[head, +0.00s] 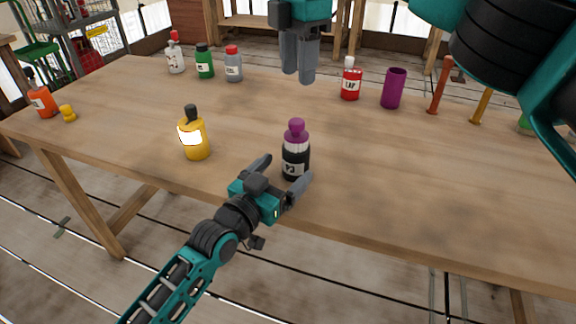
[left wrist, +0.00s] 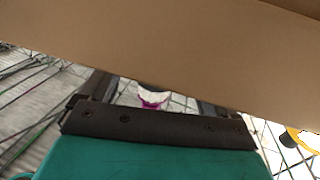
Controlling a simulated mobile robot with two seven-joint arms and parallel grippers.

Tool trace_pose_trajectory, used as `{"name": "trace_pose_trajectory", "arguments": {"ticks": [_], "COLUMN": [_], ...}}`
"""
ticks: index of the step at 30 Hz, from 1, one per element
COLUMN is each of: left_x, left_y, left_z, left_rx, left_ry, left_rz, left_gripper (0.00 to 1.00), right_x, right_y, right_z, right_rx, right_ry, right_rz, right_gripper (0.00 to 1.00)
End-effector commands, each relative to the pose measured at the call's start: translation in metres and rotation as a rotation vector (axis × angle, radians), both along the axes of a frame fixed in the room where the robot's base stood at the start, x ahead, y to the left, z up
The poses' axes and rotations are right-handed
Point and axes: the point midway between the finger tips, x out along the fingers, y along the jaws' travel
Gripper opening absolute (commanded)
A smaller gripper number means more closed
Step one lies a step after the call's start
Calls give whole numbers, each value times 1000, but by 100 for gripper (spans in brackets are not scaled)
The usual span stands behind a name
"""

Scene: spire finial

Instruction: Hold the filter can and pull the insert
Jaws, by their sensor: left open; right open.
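The likely filter can is a black can (head: 294,165) with a white label, standing upright near the table's front edge. A purple collar and rounded purple knob (head: 297,129) sit on its top, seemingly the insert. My left gripper (head: 282,174) is open at the can's near side, its fingers pointing towards it, one on each side. I cannot tell whether they touch it. In the left wrist view a white and purple part (left wrist: 153,100) shows between the fingers; most of it is hidden. My right gripper (head: 299,77) is open and empty, pointing down, above and beyond the can.
A yellow bottle (head: 194,138) stands left of the can. A red bottle (head: 351,82), a purple cup (head: 393,89) and two upright pegs (head: 440,86) stand at the back right. Several bottles stand at the back left. The wooden table (head: 400,190) is clear right of the can.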

Motion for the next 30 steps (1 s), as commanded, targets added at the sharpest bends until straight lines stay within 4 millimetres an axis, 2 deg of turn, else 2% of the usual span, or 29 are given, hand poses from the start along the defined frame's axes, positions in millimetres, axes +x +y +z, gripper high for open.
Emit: {"name": "trace_pose_trajectory", "arguments": {"ticks": [6,17,30], "left_x": [18,21,21], "left_y": [-12,-13,-13], "left_z": [0,0,0], "left_rx": [-1,0,0], "left_ry": [0,0,0], "left_rz": [-1,0,0], "left_gripper": [91,91,48], "right_x": [0,0,0], "right_y": [0,0,0], "right_z": [0,0,0], "right_rx": [0,0,0], "right_ry": [0,0,0], "right_rz": [0,0,0], "right_gripper": [43,43,43]}}
